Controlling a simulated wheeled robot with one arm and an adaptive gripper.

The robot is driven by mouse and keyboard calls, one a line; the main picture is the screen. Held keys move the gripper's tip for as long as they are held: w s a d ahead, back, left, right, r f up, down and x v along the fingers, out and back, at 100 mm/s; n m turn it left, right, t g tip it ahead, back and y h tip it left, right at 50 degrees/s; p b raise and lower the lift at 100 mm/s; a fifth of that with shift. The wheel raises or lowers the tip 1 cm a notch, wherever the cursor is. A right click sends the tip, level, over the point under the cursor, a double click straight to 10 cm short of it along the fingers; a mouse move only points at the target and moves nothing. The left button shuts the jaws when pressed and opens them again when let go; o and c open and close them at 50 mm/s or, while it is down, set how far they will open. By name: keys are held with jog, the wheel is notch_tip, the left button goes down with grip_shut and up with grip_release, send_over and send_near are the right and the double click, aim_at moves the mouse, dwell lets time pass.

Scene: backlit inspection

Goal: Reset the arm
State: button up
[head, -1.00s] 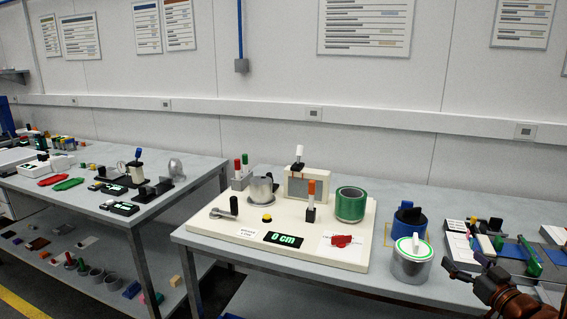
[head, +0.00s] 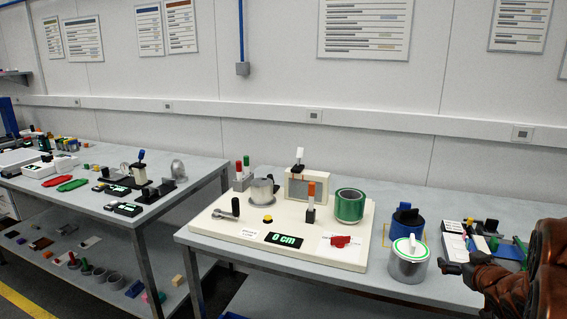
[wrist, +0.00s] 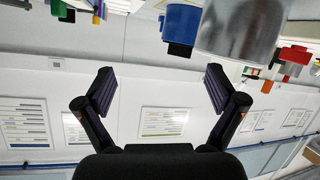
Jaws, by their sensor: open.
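My gripper (head: 455,262) is at the right edge of the head view, beside the silver can (head: 408,266) with a white and green lid. It is open. In the wrist view my gripper (wrist: 158,85) has its two fingers wide apart with nothing between them. The wrist picture is upside down. The silver can (wrist: 238,30) shows there at the top, beyond the fingers, with the blue container (wrist: 182,24) next to it. Part of my arm covers the lower right of the head view.
A white board (head: 225,229) on the near bench carries a "0 cm" display (head: 284,240), a green roll (head: 349,206), a red knob (head: 341,241) and other fixtures. A blue container (head: 406,222) stands behind the can. Another bench (head: 85,208) with tools stands left, across a gap.

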jog(key=s+a+r+g+y+p, duration=0.1)
jog(key=s+a+g, duration=0.6)
jog(key=s+a, duration=0.8)
jog(key=s+a+r+g+y+p, duration=0.1)
jog(key=s+a+g+p, duration=0.2)
jog(key=s+a+g, duration=0.5)
jog(key=s+a, duration=0.3)
jog(key=s, duration=0.4)
jog(key=s+a, duration=0.4)
jog(key=s, duration=0.3)
jog(key=shift+s+y+p, duration=0.15)
jog(key=shift+y+p, duration=0.15)
